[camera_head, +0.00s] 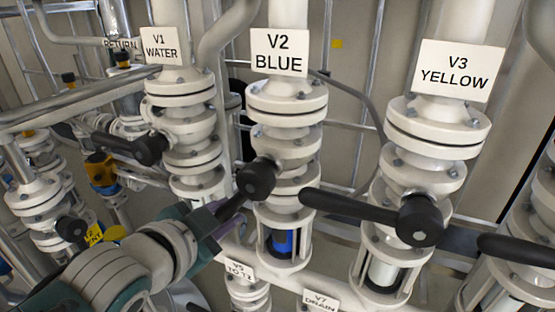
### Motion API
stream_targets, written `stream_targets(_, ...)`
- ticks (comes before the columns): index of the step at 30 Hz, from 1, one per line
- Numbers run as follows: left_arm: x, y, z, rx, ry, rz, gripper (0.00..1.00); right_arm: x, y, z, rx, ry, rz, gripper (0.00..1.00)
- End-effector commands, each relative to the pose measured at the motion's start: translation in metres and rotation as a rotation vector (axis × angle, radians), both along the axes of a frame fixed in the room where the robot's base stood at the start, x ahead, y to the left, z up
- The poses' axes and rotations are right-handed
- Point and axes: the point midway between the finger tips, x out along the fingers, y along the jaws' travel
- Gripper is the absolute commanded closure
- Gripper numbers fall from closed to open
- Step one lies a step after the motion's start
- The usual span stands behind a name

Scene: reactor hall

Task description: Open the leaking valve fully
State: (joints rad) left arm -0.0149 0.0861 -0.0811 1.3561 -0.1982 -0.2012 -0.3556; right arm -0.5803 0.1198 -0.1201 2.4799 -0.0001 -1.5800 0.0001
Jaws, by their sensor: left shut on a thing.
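Three white flanged valves stand in a row: V1 WATER (182,120), V2 BLUE (287,103) and V3 YELLOW (438,125). Each has a black lever. The V2 lever (257,178) points down and to the left, toward me. My left gripper (217,213) is shut on the end of this lever; its fingers partly hide it. The V1 lever (148,149) and the V3 lever (355,207) both point left. A sight glass under V2 (282,243) shows blue; the one under V3 (383,272) looks pale. I cannot make out a leak. My right gripper is not in view.
A metal rail (85,100) crosses at the upper left. Smaller labelled valves, V5 (240,272) and V7 DRAIN (320,302), sit low in front. Another black lever (515,247) juts in at the right edge. Pipes crowd the back.

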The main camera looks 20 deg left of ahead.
Motion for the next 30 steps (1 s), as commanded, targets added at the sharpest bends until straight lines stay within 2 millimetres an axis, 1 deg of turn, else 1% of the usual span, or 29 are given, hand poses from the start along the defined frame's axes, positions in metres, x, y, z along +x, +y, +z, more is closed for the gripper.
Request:
stream_targets(1, -0.002, -0.004, -0.008, -0.045, 0.017, 0.000, 1.00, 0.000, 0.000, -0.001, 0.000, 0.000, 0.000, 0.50)
stream_targets(3, -0.003, -0.010, -0.011, -0.111, 0.023, -0.001, 1.00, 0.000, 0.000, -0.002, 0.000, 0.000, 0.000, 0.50)
stream_targets(9, -0.004, -0.027, -0.020, -0.291, 0.036, -0.001, 1.00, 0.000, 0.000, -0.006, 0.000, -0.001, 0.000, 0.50)
stream_targets(15, -0.006, -0.043, -0.023, -0.442, 0.048, -0.001, 1.00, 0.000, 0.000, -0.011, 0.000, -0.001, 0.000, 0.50)
stream_targets(21, -0.006, -0.054, -0.024, -0.548, 0.056, 0.000, 1.00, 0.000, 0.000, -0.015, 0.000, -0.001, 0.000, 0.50)
stream_targets(30, -0.007, -0.062, -0.022, -0.615, 0.060, -0.002, 1.00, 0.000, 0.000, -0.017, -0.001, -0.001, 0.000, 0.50)
